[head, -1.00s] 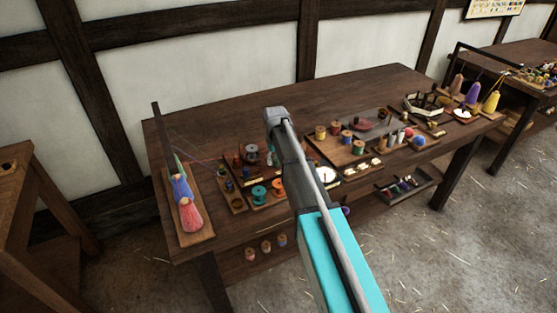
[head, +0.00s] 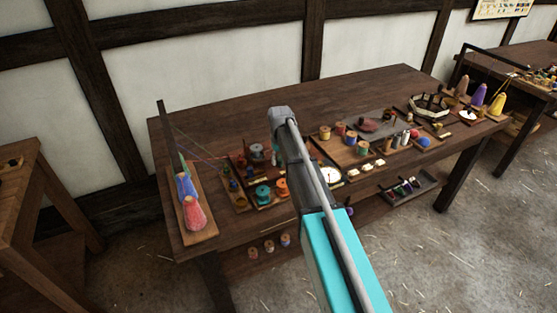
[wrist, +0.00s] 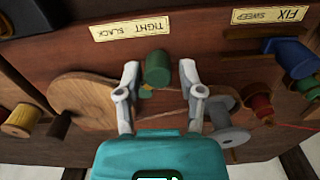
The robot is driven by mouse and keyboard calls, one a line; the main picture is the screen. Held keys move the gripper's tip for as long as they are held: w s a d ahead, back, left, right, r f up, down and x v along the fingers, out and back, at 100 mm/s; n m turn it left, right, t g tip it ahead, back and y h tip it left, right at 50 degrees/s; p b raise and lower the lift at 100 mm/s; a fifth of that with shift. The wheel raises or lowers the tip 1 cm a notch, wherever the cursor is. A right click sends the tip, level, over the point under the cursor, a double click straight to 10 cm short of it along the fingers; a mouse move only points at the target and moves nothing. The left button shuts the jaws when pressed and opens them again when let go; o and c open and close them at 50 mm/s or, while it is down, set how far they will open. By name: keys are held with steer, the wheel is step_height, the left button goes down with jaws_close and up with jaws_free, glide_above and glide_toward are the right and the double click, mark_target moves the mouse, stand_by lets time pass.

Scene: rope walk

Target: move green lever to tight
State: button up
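The green lever (wrist: 157,67) shows in the wrist view as a short green cylinder with a small green piece below it. It stands under a pale label (wrist: 130,27) that reads TIGHT and SLACK upside down. My gripper (wrist: 159,77) is open, with one finger on each side of the green lever and a visible gap to both.
In the wrist view a blue handle (wrist: 293,57) and a red spool (wrist: 260,102) are at right, with a grey spool (wrist: 228,122) beside my right finger. A round wooden disc (wrist: 82,100) lies left. The head view shows a crowded workbench (head: 376,88).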

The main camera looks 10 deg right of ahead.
stand_by(0.3)
step_height(320, 180, up, 7)
steer(key=p, duration=0.7)
stand_by(0.5)
steer(key=s+d+m, duration=0.1)
steer(key=s+d, duration=0.1)
steer(key=s, duration=1.1)
steer(key=s+d+m, duration=0.2)
steer(key=s, duration=1.2)
steer(key=shift+s+d, duration=0.3)
steer(key=shift+d, duration=0.05)
